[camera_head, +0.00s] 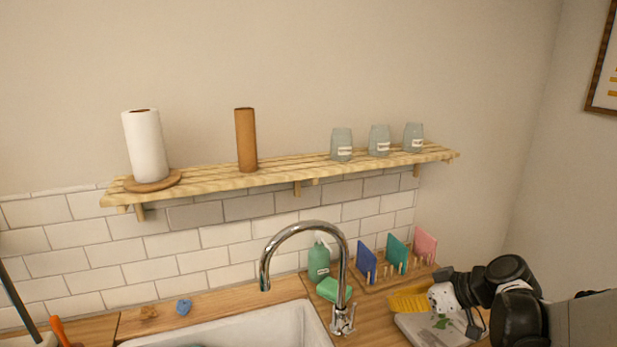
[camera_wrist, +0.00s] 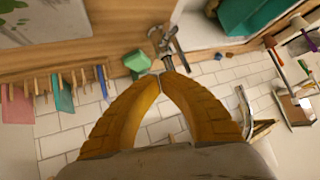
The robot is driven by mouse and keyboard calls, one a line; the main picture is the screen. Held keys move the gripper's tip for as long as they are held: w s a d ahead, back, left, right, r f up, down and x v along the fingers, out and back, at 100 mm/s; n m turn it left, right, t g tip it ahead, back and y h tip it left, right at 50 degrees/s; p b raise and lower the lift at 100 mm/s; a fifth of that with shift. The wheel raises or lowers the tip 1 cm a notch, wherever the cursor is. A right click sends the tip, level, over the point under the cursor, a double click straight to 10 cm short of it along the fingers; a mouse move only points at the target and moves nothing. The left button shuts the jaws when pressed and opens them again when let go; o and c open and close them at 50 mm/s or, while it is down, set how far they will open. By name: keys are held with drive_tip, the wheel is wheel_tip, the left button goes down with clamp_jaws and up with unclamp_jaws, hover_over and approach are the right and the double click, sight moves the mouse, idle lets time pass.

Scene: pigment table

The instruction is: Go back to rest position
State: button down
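My gripper (camera_head: 398,299) has yellow ribbed fingers and is at the lower right of the head view, at the end of my black and grey arm. It is above the wooden counter, in front of the rack of coloured boards. In the wrist view, the fingertips (camera_wrist: 160,75) come together, with a gap between the fingers lower down. Nothing is held between them. The gripper is shut and empty.
The tap (camera_head: 305,230) rises over the white sink (camera_head: 240,328). A green soap bottle (camera_head: 319,262), green sponge (camera_head: 333,290) and board rack (camera_head: 395,277) stand nearby. A white item with a leaf print (camera_head: 428,330) lies below my arm. A wooden shelf (camera_head: 215,181) hangs above.

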drive_tip(key=s+a+r+m+h, duration=0.1)
drive_tip(key=s+m+h, duration=0.2)
drive_tip(key=s, duration=0.7)
drive_tip(key=s+a+r+m+h+b, duration=0.1)
drive_tip(key=s+m+h, duration=0.3)
drive_tip(key=s, duration=0.6)
drive_tip(key=shift+a+r+t+h, duration=0.15)
drive_tip(key=shift+r+t+h, duration=0.15)
drive_tip(key=shift+h, duration=0.2)
